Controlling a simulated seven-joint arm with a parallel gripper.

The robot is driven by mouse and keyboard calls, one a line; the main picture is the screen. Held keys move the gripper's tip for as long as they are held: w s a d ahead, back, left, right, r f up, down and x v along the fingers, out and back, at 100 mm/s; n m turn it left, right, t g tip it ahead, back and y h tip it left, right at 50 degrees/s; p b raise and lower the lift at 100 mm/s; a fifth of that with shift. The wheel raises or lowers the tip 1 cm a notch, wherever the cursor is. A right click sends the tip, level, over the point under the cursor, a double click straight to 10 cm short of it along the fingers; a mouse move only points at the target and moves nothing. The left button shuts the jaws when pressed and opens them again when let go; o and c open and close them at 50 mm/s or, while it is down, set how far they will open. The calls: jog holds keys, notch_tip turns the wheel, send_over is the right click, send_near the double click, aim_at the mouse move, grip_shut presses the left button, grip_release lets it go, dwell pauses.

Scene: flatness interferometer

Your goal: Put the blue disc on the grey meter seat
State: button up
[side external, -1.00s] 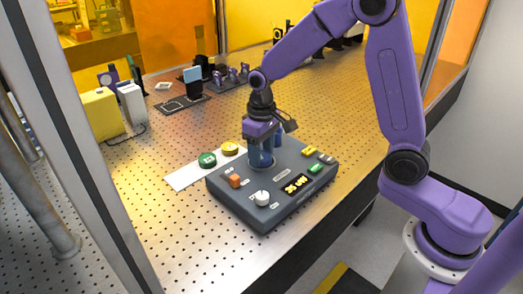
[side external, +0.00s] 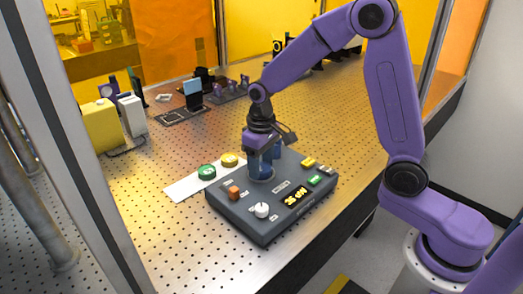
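The dark grey meter box (side external: 238,207) stands on the perforated bench, with its round grey seat (side external: 262,178) in the upper part of its top. My gripper (side external: 264,168) points down over this seat, its bluish fingers low and close to it. A blue shape, likely the blue disc (side external: 265,171), shows between the fingers at the seat. The fingers and the similar colours partly hide it. I cannot tell whether the fingers press on it or whether it rests fully on the seat.
A green disc (side external: 206,172) and a yellow disc (side external: 229,160) lie on a white strip (side external: 183,189) left of the box. The box top bears an orange button (side external: 233,193), a white knob (side external: 262,210) and a lit display (side external: 296,197). Optical mounts stand farther back.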

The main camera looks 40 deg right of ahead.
jog(key=shift+o, duration=0.5)
notch_tip(320, 180, up, 18)
jog(key=shift+f, duration=0.25)
jog(key=shift+s+f, duration=0.1)
jog(key=shift+s, duration=0.05)
jog(key=s+d+f+n, duration=0.1)
jog(key=s+f+n, duration=0.2)
jog(key=s, duration=0.6)
jog(key=s+f+n, duration=0.4)
jog(key=s+f, duration=0.1)
jog(key=s, duration=0.4)
jog(key=s+d+f+n, duration=0.1)
jog(key=s+f+n, duration=0.2)
jog(key=s, duration=0.7)
jog(key=shift+d+f, duration=0.35)
jog(key=shift+f, duration=0.05)
jog(key=shift+c, duration=0.3)
